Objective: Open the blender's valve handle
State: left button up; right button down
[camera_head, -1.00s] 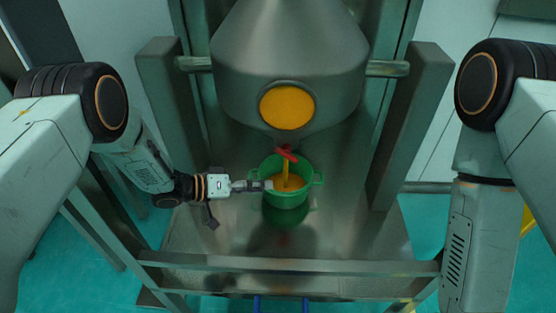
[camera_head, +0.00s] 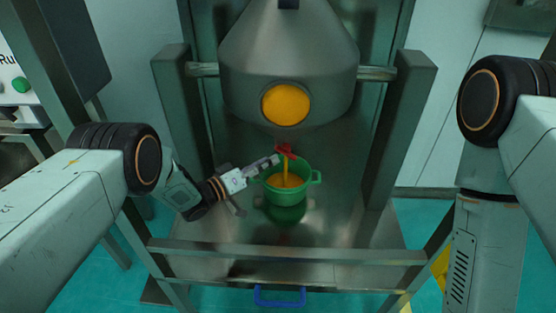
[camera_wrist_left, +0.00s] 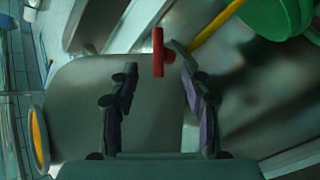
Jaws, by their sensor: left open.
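The valve handle (camera_head: 285,151) is a small red bar under the grey conical blender (camera_head: 288,60). In the left wrist view the red handle (camera_wrist_left: 158,52) stands just beyond and between the fingertips, near the right finger; I cannot tell whether they touch. My left gripper (camera_head: 258,184) is open and beside the handle, to its lower left; its spread fingers also show in the wrist view (camera_wrist_left: 160,78). My right gripper is out of view.
Two metal posts (camera_head: 404,125) flank the blender. A metal rail (camera_head: 290,250) crosses the front of the stand. A round yellow window (camera_head: 285,104) is on the blender. A panel with a green button (camera_head: 21,84) is at the left. A blue handle (camera_head: 280,296) is at the bottom.

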aim_at(286, 150)
pick_arm(q)
jog(key=shift+b+x, duration=0.65)
jog(key=shift+x, duration=1.85)
jog(key=shift+a+f, duration=0.1)
jog(key=shift+f, duration=0.05)
grip_shut()
